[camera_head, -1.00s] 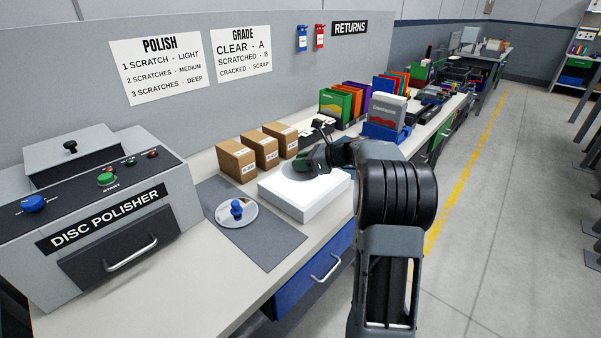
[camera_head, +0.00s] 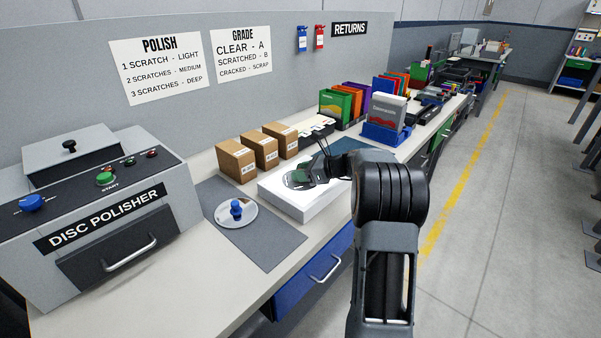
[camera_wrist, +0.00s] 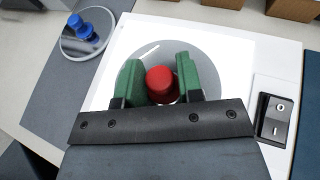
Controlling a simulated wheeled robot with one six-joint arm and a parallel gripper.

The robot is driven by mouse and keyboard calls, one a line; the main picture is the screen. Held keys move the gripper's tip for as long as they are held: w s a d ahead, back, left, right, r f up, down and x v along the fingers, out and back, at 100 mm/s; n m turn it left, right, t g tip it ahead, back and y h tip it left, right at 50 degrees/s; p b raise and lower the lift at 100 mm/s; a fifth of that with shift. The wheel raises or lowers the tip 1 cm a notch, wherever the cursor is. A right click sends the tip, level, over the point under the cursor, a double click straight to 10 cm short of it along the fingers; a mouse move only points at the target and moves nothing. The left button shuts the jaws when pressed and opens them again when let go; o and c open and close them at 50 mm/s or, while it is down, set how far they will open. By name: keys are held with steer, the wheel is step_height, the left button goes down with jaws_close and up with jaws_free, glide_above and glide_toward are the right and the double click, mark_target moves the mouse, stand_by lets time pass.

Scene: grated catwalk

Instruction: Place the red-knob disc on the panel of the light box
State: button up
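The red-knob disc (camera_wrist: 160,55) is a grey disc with a red knob (camera_wrist: 160,84) at its centre. It lies flat over the bright white panel of the light box (camera_wrist: 237,62), which also shows in the head view (camera_head: 300,206). My gripper (camera_wrist: 161,78) has its two green fingers on either side of the knob, appearing to touch it, so it looks shut on it. In the head view my gripper (camera_head: 300,179) is low over the panel and hides most of the disc.
A blue-knob disc (camera_head: 236,211) lies on the grey mat left of the light box. A switch (camera_wrist: 275,115) is on the light box. Cardboard boxes (camera_head: 267,150) stand behind it. The disc polisher (camera_head: 110,215) stands at left.

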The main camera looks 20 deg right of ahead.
steer(key=o, duration=0.3)
steer(key=shift+r, duration=0.1)
